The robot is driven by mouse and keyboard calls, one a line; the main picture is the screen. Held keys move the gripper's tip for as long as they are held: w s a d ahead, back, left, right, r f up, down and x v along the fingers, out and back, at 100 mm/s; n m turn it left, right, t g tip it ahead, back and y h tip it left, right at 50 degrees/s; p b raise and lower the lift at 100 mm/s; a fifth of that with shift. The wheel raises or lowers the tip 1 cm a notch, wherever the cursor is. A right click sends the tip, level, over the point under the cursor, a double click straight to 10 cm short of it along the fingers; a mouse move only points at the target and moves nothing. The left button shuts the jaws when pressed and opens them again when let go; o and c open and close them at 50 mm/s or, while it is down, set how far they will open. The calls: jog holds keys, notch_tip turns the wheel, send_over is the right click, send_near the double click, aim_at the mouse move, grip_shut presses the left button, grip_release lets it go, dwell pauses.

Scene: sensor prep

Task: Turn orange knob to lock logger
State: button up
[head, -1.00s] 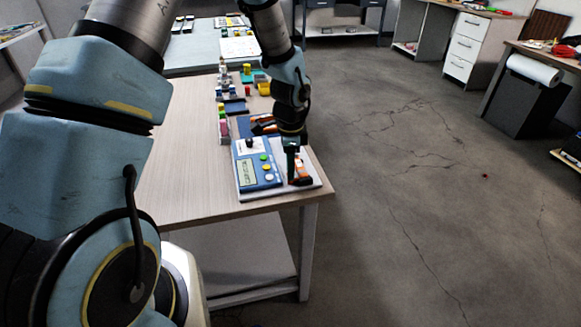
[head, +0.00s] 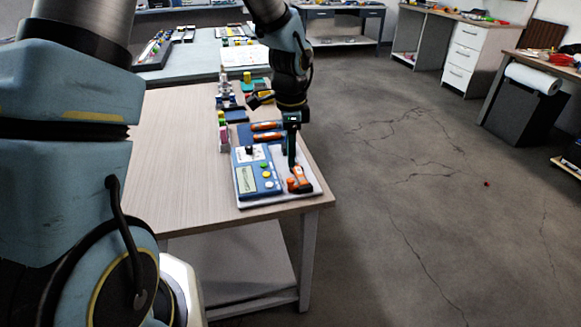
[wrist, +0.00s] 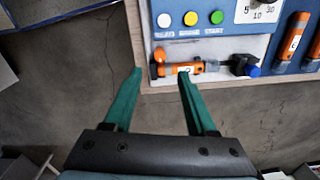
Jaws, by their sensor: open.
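The orange logger (head: 301,174) lies on the white board at the table's near right corner. In the wrist view the logger (wrist: 181,71) lies across the picture, with a white label and a clear section toward a black holder with a blue end (wrist: 253,71). The orange knob (wrist: 159,55) is at the logger's left end; in the head view it seems to be the round orange part (head: 290,184). My gripper (head: 292,165) has green fingers and is open and empty. In the wrist view its fingertips (wrist: 160,73) stand apart near the logger's left end. Contact cannot be told.
More orange loggers (head: 267,132) lie in a blue tray behind. Small bottles and blocks line the table beyond. Bare floor lies to the right.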

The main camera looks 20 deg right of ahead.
jog(key=shift+r, duration=1.35)
jog(key=s+a+r+n, duration=0.2)
jog(key=a+n, duration=0.8)
jog(key=a, duration=0.5)
jog(key=s+a+r+n+t, duration=0.1)
jog(key=s+a+r+n, duration=0.1)
jog(key=a+n, duration=0.8)
jog(key=a, duration=0.4)
jog(key=shift+a, duration=0.35)
